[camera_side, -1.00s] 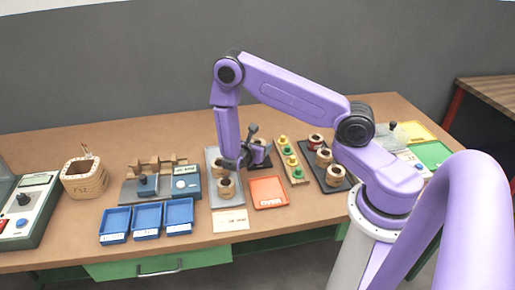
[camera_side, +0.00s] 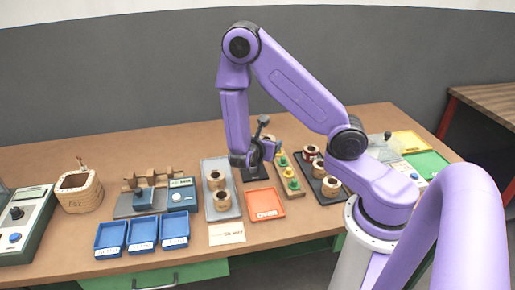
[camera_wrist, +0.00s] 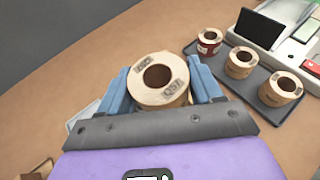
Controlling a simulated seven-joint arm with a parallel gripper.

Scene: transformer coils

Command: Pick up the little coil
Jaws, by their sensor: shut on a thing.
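A pale tan coil (camera_wrist: 160,80) with a round dark hole and printed labels sits between the blue fingers of my gripper (camera_wrist: 160,92) in the wrist view. The fingers are shut on its two sides. In the side view my gripper (camera_side: 256,157) is above the bench, just right of the grey tray (camera_side: 211,167). Two other coils stand on the grey tray, a rear one (camera_side: 216,180) and a front one (camera_side: 222,200).
A dark tray (camera_side: 318,197) at right carries several coils, one red-wrapped (camera_wrist: 209,40). A rack with green and yellow pegs (camera_side: 290,172) and an orange tray (camera_side: 265,204) are near my gripper. Blue trays (camera_side: 143,232) and a wooden box (camera_side: 78,192) are at left.

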